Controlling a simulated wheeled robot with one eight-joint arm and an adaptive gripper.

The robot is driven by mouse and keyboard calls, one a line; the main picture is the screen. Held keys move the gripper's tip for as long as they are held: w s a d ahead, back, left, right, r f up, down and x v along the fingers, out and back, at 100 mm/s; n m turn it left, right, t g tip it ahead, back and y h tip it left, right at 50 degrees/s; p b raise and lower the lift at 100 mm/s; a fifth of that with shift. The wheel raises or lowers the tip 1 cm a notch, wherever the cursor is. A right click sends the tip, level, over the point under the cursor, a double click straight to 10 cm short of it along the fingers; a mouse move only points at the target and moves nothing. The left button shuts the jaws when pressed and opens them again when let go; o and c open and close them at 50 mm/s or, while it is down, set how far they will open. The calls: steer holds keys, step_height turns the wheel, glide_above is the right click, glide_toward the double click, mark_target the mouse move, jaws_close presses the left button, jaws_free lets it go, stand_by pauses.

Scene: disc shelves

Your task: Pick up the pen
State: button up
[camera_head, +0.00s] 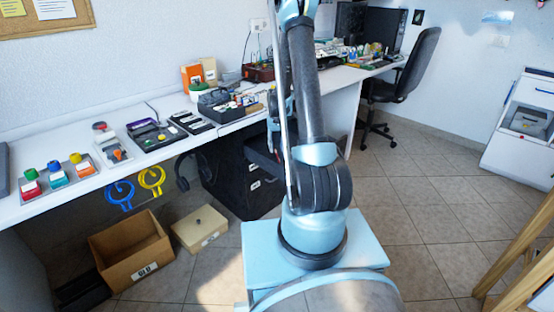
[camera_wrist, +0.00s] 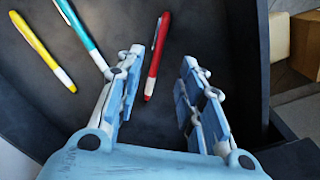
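Three pens lie on a dark surface in the wrist view: a yellow pen (camera_wrist: 42,50) at the far left, a cyan pen (camera_wrist: 82,34) right of it, and a red pen (camera_wrist: 157,55). My gripper (camera_wrist: 163,58) is open. In the picture, the red pen lies in the gap between the two fingers, nearer the left finger. The left finger overlaps the white tip end of the cyan pen. Nothing is held between the fingers. In the head view my arm hides most of the gripper, and I cannot make out the pens.
The dark holder's raised wall (camera_wrist: 247,60) stands right of my fingers. In the head view, a black drawer cabinet (camera_head: 228,178) stands under the long white desk (camera_head: 75,188). Cardboard boxes (camera_head: 128,250) sit on the floor. An office chair (camera_head: 405,75) stands at the back right.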

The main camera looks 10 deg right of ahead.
mark_target(277, 155)
steer(key=f, duration=0.3)
steer(key=shift+w+d, duration=0.2)
steer(key=shift+d, duration=0.15)
steer(key=shift+f, duration=0.9)
steer(key=shift+c, duration=0.2)
jaws_close()
